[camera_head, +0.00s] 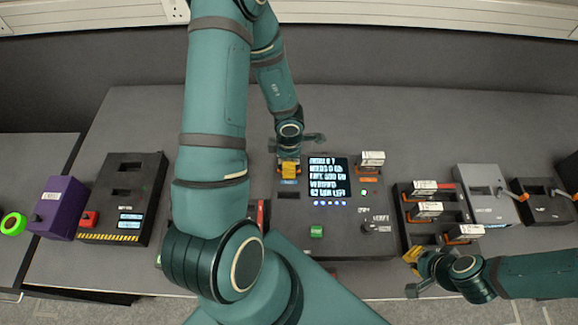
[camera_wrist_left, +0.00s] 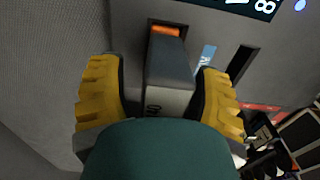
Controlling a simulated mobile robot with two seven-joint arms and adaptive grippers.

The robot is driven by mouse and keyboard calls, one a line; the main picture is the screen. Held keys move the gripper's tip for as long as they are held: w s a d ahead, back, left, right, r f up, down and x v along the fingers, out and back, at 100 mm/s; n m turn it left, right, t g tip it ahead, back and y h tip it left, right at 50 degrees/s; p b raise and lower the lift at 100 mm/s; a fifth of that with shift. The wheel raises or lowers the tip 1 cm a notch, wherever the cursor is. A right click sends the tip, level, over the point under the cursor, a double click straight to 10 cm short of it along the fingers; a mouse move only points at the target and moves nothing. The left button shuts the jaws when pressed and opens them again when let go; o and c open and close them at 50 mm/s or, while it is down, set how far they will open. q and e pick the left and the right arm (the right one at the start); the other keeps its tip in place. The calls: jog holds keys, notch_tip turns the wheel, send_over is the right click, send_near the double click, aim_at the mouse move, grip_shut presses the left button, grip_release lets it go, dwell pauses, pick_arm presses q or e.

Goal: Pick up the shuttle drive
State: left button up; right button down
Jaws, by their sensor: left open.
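A dark grey drive (camera_wrist_left: 171,65) with an orange piece at its far end stands at a slot of the console in the left wrist view. I cannot read a label naming it the shuttle drive. My left gripper (camera_wrist_left: 160,78) has its yellow fingers apart, one on each side of this drive. In the head view my left gripper (camera_head: 289,170) is over the console's upper left and hides most of the drive. My right gripper (camera_head: 411,273) is open and empty, beside the front of the drive rack.
The console (camera_head: 345,240) has a lit text screen (camera_head: 328,180) and another drive (camera_head: 372,158) at its upper right. A black rack (camera_head: 446,213) holds several drives. A grey box (camera_head: 484,205) stands right. A black unit (camera_head: 122,195) and purple box (camera_head: 59,208) stand left.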

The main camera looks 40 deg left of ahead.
pick_arm(q)
grip_shut()
dwell(0.4)
